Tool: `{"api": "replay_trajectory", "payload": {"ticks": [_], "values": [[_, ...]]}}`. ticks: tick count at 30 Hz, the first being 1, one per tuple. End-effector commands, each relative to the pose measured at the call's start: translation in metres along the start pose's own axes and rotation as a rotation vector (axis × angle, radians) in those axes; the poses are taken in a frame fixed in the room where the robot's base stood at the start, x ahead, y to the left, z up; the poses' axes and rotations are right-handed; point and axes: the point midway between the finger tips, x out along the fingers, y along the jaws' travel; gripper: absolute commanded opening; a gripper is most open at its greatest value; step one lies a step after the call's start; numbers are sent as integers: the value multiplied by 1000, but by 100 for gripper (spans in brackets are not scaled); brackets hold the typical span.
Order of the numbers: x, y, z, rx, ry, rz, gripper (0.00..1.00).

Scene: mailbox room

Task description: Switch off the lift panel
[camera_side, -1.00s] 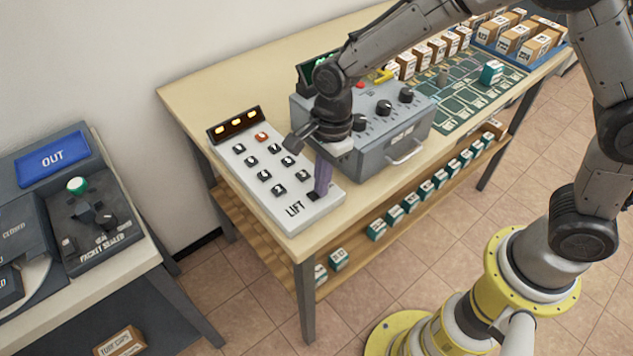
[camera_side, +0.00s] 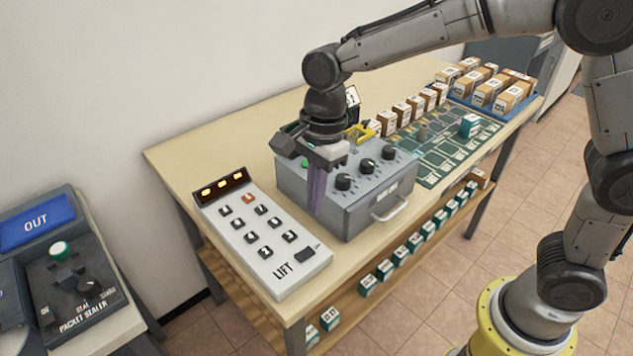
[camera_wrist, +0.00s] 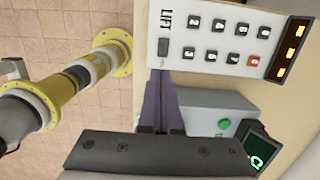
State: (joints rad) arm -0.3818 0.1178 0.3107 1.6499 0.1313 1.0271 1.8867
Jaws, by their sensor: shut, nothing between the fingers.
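The lift panel (camera_side: 262,234) is a white slab marked LIFT, lying on the wooden table, with several dark number buttons and one orange-red button. Its dark display (camera_side: 221,186) shows lit amber marks, also seen in the wrist view (camera_wrist: 290,49). A dark switch (camera_side: 307,254) sits at the panel's near right corner, beside the LIFT lettering; it also shows in the wrist view (camera_wrist: 145,58). My gripper (camera_side: 316,210) points down with its purple fingers shut and empty. In the wrist view the fingertips (camera_wrist: 159,73) appear beside the switch.
A grey control box (camera_side: 350,195) with black knobs and a handle stands close right of the panel. A green mat (camera_side: 440,150) and small boxes lie beyond. A packet sealer (camera_side: 75,285) stands on another table at left. The table's front edge is near the switch.

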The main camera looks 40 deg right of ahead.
Motion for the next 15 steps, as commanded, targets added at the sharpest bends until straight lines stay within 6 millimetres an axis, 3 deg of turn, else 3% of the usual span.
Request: {"api": "replay_trajectory", "payload": {"ticks": [6,15], "values": [[-27,0,0,1,0,-2,0],[-33,0,0,0,0,-1,0]]}}
